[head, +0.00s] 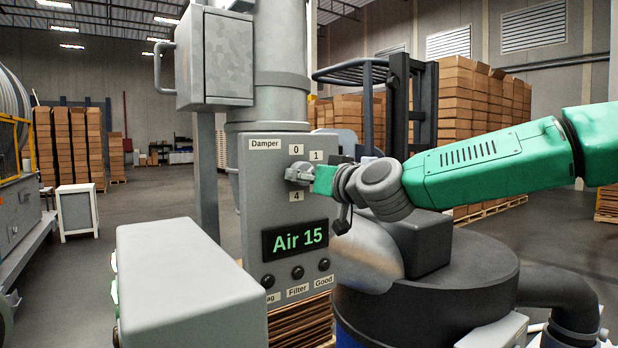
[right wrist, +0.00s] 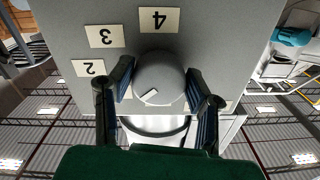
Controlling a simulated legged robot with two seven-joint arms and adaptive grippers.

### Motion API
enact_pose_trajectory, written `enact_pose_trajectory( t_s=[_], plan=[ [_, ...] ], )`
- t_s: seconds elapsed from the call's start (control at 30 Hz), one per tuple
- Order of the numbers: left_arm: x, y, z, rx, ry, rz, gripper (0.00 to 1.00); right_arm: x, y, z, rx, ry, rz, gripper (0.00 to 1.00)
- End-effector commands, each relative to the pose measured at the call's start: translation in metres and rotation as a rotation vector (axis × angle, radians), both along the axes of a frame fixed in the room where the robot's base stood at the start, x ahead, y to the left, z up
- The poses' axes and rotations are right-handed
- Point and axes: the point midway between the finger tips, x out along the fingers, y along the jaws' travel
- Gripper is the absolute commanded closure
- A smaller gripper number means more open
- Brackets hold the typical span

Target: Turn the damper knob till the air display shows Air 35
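The damper knob (right wrist: 158,76) is a round grey knob on the panel front, with a white line on its face slanting to the lower left in the right wrist view. My right gripper (right wrist: 161,82) has one finger on each side of the knob, seemingly touching it. In the head view my right gripper (head: 303,174) covers most of the knob. The air display (head: 295,240) reads "Air 15" in green. Number labels 0, 1 and 4 (head: 296,196) show around the knob; the right wrist view shows 2, 3 and 4 upside down. My left gripper is not in view.
The grey panel (head: 258,200) has several dark buttons (head: 297,272) below the display. A grey box (head: 214,60) with a handle is at upper left. A dark drum (head: 450,290) stands right of the panel, under my right arm. Stacked cartons (head: 480,110) are behind.

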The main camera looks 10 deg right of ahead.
Motion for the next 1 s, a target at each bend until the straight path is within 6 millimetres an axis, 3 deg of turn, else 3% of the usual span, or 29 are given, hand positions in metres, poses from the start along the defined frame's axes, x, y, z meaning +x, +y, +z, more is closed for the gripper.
enact_pose_trajectory(
  t_s=[0.03, 1.0],
  plan=[
    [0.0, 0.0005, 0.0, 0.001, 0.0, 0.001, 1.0, 0.0047, -0.0104, 0.0015, 0.007, -0.004, -0.025, 0.85],
    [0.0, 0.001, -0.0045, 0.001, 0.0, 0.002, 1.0, 0.0067, -0.0118, 0.0057, 0.076, 0.014, -0.03, 0.85]
  ],
)
